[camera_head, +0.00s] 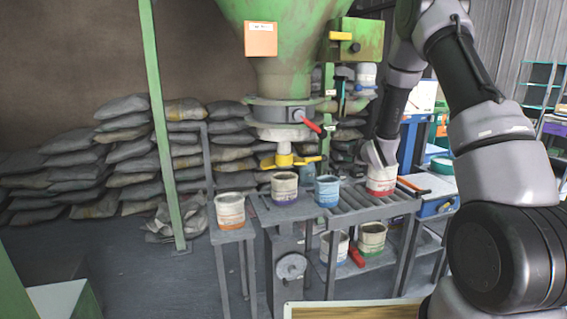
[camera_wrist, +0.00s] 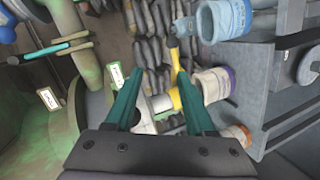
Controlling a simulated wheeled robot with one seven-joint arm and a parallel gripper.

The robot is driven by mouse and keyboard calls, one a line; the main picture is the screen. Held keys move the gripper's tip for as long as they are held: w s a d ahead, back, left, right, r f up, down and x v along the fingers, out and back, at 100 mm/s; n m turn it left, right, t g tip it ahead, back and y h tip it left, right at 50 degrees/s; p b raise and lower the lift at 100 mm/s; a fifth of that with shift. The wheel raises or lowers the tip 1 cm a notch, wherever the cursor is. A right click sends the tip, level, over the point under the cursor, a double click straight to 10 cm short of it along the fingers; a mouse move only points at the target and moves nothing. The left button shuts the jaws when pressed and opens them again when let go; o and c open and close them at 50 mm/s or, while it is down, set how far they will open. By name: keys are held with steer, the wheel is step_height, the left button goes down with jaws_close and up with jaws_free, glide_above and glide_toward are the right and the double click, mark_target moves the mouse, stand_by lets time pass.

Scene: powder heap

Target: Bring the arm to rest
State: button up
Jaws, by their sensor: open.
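My arm (camera_head: 497,140) rises on the right in the head view, bends over at the top and comes down behind the roller stand. Its wrist end (camera_head: 378,151) is beside the red-banded bucket (camera_head: 382,181); the fingers cannot be made out there. In the wrist view my gripper (camera_wrist: 159,73) shows two teal fingers, apart, with nothing held between them. Beyond the fingers are the yellow hopper outlet and a purple-banded bucket (camera_wrist: 214,84). A blue bucket (camera_wrist: 222,20) is at the upper right of that view.
The green hopper (camera_head: 275,62) with its yellow outlet (camera_head: 284,160) hangs over the stand. Several buckets stand on and under the roller table (camera_head: 350,205). A green post (camera_head: 160,110) and stacked sacks (camera_head: 75,165) are left.

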steer(key=s+d+r+m+g+h, duration=0.35)
steer(key=s+r+m, duration=0.75)
steer(key=s+r, duration=0.6)
steer(key=s+a+r+m+g+y, duration=0.1)
steer(key=s+r+m, duration=0.1)
steer(key=s, duration=0.7)
steer(key=s+a+r+m+g+y, duration=0.1)
steer(key=s+m, duration=0.3)
steer(key=s, duration=0.5)
steer(key=s+a+r+m+g+y, duration=0.1)
steer(key=s+r+m, duration=0.3)
steer(key=s, duration=0.5)
steer(key=shift+s+a+g, duration=0.2)
steer(key=shift+g, duration=0.25)
